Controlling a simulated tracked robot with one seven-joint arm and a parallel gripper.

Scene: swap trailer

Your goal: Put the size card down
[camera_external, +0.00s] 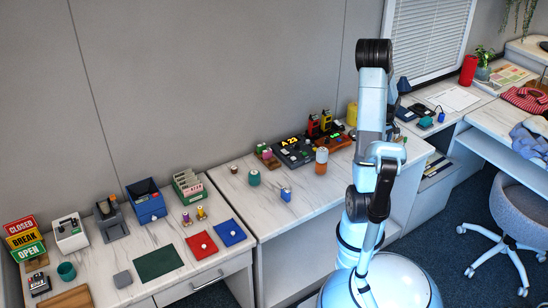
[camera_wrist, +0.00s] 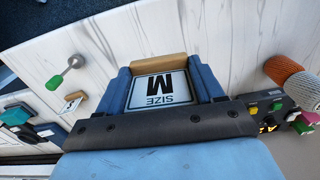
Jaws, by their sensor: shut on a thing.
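The size card (camera_wrist: 158,91) is white with a dark border and reads "SIZE M" upside down in the wrist view. A tan strip (camera_wrist: 158,64) runs along its far edge. My gripper (camera_wrist: 162,79) is shut on it, with one blue finger on each side of the card. A pale marbled counter top lies beyond the card in this view; I cannot tell whether the card touches it. In the external view my gripper and the card are hidden behind my arm.
In the wrist view, a green-handled item (camera_wrist: 55,82) and a small tan stand (camera_wrist: 75,101) lie left, and an orange cylinder (camera_wrist: 282,69) stands right. Outside, a black console (camera_external: 292,151) and an orange-and-white bottle (camera_external: 321,160) stand on the middle counter; its front is mostly clear.

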